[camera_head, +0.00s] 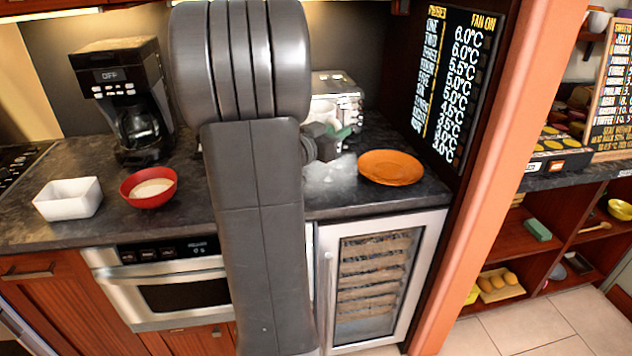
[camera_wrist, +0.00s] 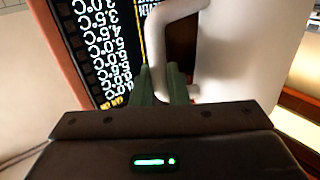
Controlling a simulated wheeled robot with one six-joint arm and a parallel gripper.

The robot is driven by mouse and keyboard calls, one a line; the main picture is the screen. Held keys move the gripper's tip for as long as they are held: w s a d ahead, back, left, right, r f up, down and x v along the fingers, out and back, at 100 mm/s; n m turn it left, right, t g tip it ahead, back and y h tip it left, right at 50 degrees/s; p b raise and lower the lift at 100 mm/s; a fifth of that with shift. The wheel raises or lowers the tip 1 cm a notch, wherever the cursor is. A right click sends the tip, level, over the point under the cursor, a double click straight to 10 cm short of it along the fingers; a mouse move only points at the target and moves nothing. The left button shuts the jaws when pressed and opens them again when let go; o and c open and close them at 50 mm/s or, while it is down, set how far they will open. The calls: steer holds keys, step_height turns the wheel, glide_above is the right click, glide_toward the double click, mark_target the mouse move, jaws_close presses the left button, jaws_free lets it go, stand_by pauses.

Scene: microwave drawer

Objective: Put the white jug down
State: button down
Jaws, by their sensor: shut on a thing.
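The white jug (camera_wrist: 250,65) fills the right of the wrist view, and its curved handle (camera_wrist: 158,35) reaches toward my gripper (camera_wrist: 163,85). The green fingers are closed on the lower part of the handle as seen there. In the head view a small white part of the jug (camera_head: 322,112) shows beside my arm, with the green fingertips of my gripper (camera_head: 336,133) next to it. The jug is over the counter, right of my arm. My arm hides most of it, and I cannot tell whether its base touches the counter.
An orange plate (camera_head: 391,167) lies on the dark counter (camera_head: 400,199) to the right. A metal toaster (camera_head: 347,92) stands behind. Left of my arm are a red bowl (camera_head: 149,187), a white dish (camera_head: 68,199) and a coffee maker (camera_head: 125,95). A menu board (camera_head: 456,80) bounds the right.

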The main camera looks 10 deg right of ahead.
steer(key=shift+f+b, duration=0.45)
steer(key=shift+f, duration=4.35)
steer(key=shift+f, duration=0.15)
steer(key=c, duration=1.4)
jaws_free()
steer(key=shift+f, duration=0.1)
steer(key=b+v, duration=0.1)
steer(key=v, duration=1.2)
steer(key=shift+s+a, duration=0.15)
steer(key=shift+s, duration=0.3)
